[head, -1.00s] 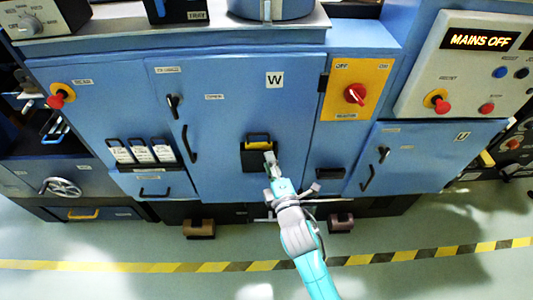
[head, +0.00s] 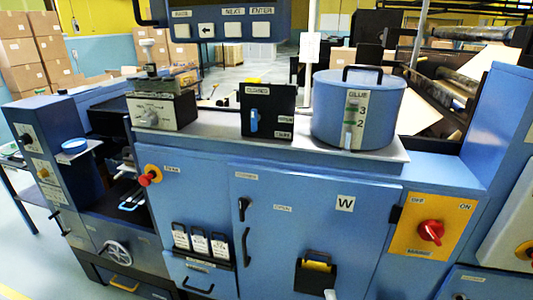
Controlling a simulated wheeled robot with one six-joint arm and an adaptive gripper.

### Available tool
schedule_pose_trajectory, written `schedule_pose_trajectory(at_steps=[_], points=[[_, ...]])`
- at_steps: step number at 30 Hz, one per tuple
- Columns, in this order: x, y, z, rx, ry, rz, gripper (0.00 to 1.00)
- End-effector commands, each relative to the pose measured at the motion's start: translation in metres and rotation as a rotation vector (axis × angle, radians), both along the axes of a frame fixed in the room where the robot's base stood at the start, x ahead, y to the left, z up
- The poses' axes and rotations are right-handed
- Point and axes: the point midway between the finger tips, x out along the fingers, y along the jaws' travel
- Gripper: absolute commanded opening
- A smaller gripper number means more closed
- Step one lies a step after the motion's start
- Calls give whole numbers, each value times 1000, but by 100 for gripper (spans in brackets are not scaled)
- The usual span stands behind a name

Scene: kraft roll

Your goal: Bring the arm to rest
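Only a small pale tip of my gripper (head: 330,294) shows at the bottom edge of the head view. It is in front of the lower part of the black holder (head: 312,283) on the blue cabinet door marked W. A yellow piece (head: 317,266) shows in the top of that holder. I cannot tell whether the gripper touches the holder, or whether its fingers are open or shut. The rest of my arm is below the picture.
The cabinet's grey top carries a blue glue pot (head: 357,110), a black box with a blue lever (head: 267,110) and a grey dial box (head: 162,110). A red rotary switch (head: 431,231) is on the right. A handwheel (head: 116,253) is at the lower left.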

Motion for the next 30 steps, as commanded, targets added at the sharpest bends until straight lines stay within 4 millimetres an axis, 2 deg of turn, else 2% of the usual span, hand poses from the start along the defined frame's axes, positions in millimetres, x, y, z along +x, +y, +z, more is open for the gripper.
schedule_pose_trajectory(at_steps=[6, 14, 22, 30], points=[[-76, 0, -34, 237, 51, 20, 40], [-170, -1, -51, 562, 105, 15, 40], [-261, -2, -47, 901, 153, -26, 40], [-340, -4, -24, 1234, 182, -101, 40]])
